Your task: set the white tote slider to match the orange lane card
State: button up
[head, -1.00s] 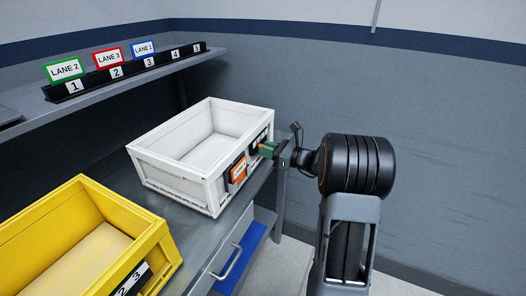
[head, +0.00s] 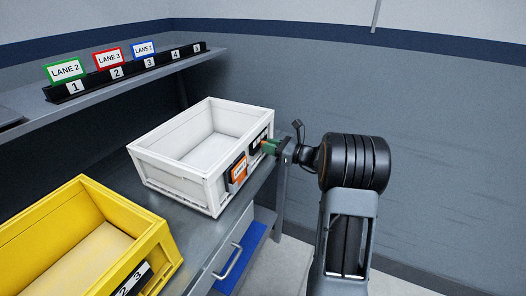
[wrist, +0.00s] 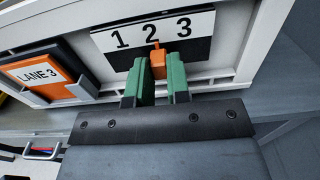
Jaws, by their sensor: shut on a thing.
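The white tote (head: 165,172) stands on the bench, its front facing my arm. Its orange lane card (wrist: 40,77) reads LANE 3 and also shows in the head view (head: 238,173). Right of the card is a slider scale (wrist: 120,55) marked 1, 2, 3. The orange slider knob (wrist: 157,62) sits below the 2, its narrow tip pointing up at that number. My gripper (wrist: 160,75) has its green fingers shut on the knob. In the head view my gripper (head: 270,147) is at the right part of the tote's front, partly hiding the scale.
A yellow tote (head: 150,250) with its own number strip stands at the front left. A shelf at the back left holds a black rack (head: 130,70) with green, red and blue lane cards. A drawer handle (head: 229,263) is below the bench. Floor at right is clear.

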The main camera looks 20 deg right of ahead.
jog(key=shift+w+d, duration=0.9)
jog(key=shift+d, duration=0.1)
dwell(0.5)
jog(key=o, duration=0.6)
jog(key=shift+c, duration=0.2)
jog(key=p+v, duration=0.1)
jog(key=v, duration=0.6)
dwell(0.3)
dwell(0.5)
